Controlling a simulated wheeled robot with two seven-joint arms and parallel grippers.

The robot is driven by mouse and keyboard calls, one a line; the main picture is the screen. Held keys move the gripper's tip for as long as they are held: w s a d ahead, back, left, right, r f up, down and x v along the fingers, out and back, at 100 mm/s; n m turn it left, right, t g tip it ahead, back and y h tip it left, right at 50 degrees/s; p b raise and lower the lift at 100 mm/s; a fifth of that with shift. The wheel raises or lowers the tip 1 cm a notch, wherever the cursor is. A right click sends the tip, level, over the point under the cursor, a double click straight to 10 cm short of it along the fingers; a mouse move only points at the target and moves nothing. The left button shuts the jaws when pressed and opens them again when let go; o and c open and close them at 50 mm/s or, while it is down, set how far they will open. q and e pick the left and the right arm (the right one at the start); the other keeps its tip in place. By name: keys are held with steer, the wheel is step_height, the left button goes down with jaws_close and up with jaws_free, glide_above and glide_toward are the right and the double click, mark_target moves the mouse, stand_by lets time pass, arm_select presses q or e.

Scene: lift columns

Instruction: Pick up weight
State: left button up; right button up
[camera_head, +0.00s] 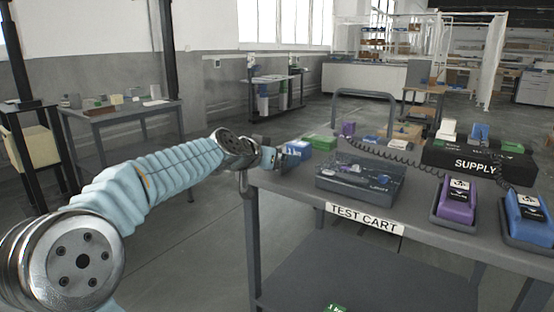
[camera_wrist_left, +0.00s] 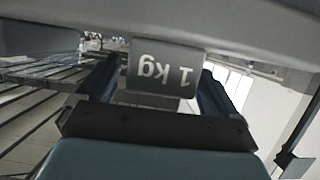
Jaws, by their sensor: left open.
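The weight (camera_wrist_left: 160,68) is a dark grey block marked "1 kg", upside down in the left wrist view. It shows between the two dark blue fingers of my left gripper (camera_wrist_left: 160,95), which is open. I cannot tell whether a finger touches it. In the head view my left gripper (camera_head: 268,157) is at the left end of the test cart (camera_head: 365,219). The weight cannot be clearly made out there. My right gripper is not in view.
On the cart are a grey tray (camera_head: 350,197) of tools, a blue box (camera_head: 298,149), a green box (camera_head: 322,143), a purple device (camera_head: 455,204), a blue device (camera_head: 527,220) and a black supply box (camera_head: 476,163). A side table (camera_head: 122,112) stands at the left.

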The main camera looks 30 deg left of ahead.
arm_select(q)
steer(key=shift+w, duration=0.1)
steer(key=shift+c, duration=0.4)
jaws_close()
steer(key=shift+r, duration=0.1)
